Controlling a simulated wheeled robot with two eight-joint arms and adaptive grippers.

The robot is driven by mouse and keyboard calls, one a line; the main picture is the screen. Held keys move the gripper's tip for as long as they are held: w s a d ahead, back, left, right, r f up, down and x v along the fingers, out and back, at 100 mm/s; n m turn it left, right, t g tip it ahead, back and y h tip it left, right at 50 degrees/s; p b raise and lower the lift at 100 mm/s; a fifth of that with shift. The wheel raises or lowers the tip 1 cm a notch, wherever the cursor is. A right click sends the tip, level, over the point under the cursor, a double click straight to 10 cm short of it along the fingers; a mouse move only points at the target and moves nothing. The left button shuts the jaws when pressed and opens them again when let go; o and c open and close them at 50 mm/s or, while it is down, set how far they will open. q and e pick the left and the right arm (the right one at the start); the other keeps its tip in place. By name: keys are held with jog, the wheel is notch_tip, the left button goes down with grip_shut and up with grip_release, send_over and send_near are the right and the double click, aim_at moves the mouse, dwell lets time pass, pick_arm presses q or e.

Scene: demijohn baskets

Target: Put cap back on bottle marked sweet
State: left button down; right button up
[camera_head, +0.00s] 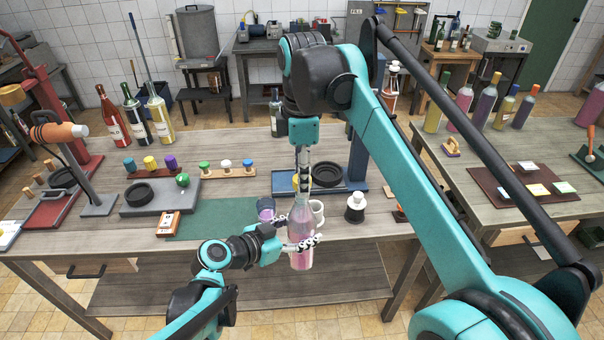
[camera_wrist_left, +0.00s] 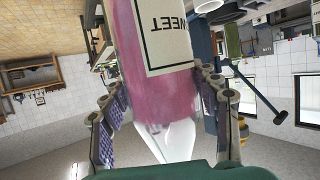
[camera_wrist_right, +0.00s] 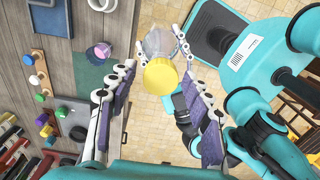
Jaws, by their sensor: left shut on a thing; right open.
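The bottle of pink liquid (camera_head: 301,250) is upright in my left gripper (camera_head: 303,243), which is shut around its body in front of the table edge. In the left wrist view, the bottle (camera_wrist_left: 160,90) has a pale label (camera_wrist_left: 168,32) with inverted lettering, partly cut off, ending in "EET". My right gripper (camera_head: 303,182) points down above the bottle neck, fingers apart. In the right wrist view, a yellow cap (camera_wrist_right: 160,76) lies between those fingers (camera_wrist_right: 158,72), over the clear bottle shoulder (camera_wrist_right: 159,42). I cannot tell whether it is fully seated.
A purple-tinted cup (camera_head: 265,208) and a white mug (camera_head: 316,211) stand close behind the bottle. A white-and-black stopper (camera_head: 355,207) stands to the right. Blue, yellow and purple caps (camera_head: 150,163) and several knobbed stoppers (camera_head: 227,168) line the table. The green mat (camera_head: 215,220) has bare room.

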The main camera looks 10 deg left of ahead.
grip_shut()
jog(key=m, duration=0.9)
jog(key=shift+m, duration=0.4)
jog(key=m, duration=0.4)
jog(key=shift+m, duration=0.3)
jog(key=m, duration=0.7)
jog(key=shift+o, duration=0.8)
grip_release()
